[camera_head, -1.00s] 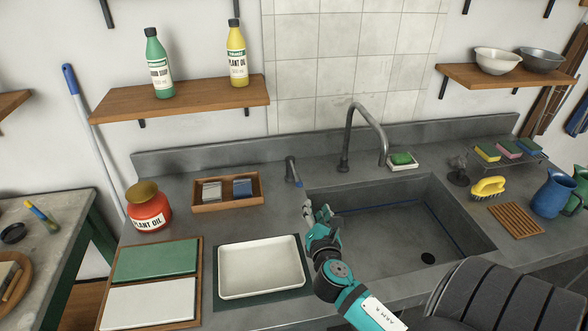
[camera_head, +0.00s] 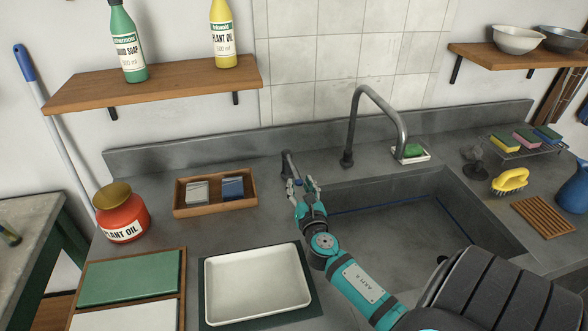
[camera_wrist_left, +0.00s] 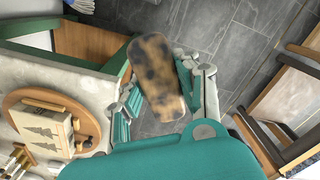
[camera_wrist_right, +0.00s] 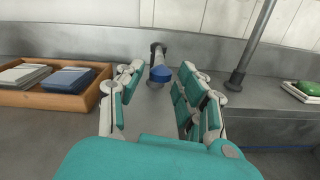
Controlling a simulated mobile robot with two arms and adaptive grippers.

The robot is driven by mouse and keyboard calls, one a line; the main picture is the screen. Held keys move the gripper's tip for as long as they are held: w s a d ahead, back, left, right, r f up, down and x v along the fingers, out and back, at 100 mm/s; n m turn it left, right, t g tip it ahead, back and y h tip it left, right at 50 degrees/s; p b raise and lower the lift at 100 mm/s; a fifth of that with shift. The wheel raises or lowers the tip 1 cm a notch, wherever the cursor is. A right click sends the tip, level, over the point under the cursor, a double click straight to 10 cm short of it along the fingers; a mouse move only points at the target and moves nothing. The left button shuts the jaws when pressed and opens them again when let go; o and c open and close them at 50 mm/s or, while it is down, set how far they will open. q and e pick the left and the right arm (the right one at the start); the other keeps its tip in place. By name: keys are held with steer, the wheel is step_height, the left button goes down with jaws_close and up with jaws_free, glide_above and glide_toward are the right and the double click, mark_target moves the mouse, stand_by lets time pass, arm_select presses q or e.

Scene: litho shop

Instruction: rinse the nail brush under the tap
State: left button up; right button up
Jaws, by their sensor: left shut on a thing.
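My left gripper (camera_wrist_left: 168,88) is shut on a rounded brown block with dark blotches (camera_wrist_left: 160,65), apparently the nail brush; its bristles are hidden. They show only in the left wrist view, above the floor. The grey gooseneck tap (camera_head: 372,92) rises behind the sink (camera_head: 400,225). A separate lever (camera_head: 287,160) with a blue end stands left of it. My right gripper (camera_head: 303,184) is open in front of this lever. In the right wrist view, the lever's blue end (camera_wrist_right: 161,73) appears between the spread fingers; I see no clear contact.
A white tray (camera_head: 257,284) is in front. A green soap on a dish (camera_head: 411,152) sits behind the sink, and a yellow brush (camera_head: 510,180) to its right. The sink basin looks empty.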

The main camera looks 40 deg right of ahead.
mark_target(294, 168)
steer(key=x, duration=0.7)
steer(key=shift+w+d, duration=0.15)
steer(key=shift+w, duration=0.1)
steer(key=shift+c, duration=0.4)
jaws_close()
